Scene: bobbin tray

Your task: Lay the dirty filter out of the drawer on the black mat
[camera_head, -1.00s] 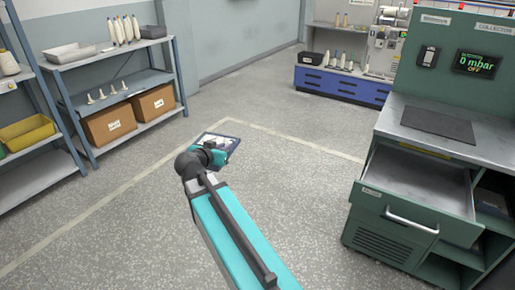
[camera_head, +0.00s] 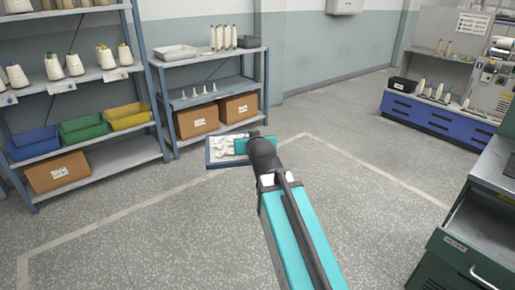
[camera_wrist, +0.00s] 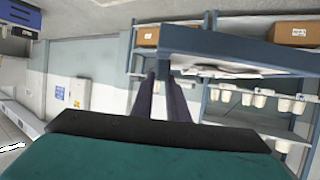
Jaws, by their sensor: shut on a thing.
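The dirty filter (camera_head: 222,151) is a flat panel with a blue frame and whitish, patchy fluff on its face. My gripper (camera_head: 241,147) is shut on it and holds it up in the air, far from the cabinet. In the wrist view the dark fingers (camera_wrist: 166,95) reach to the blue frame (camera_wrist: 235,49); the exact grip on its edge is hard to make out. The drawer (camera_head: 488,228) stands open at the right edge of the head view, cut off by the frame. The black mat is out of view now.
The green cabinet (camera_head: 448,246) is at the far right, its top mostly cropped. Shelves with bobbins, coloured bins (camera_head: 82,128) and cardboard boxes (camera_head: 196,121) stand along the left and back. A blue-drawered bench (camera_head: 436,117) is at the back right. The middle floor is clear.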

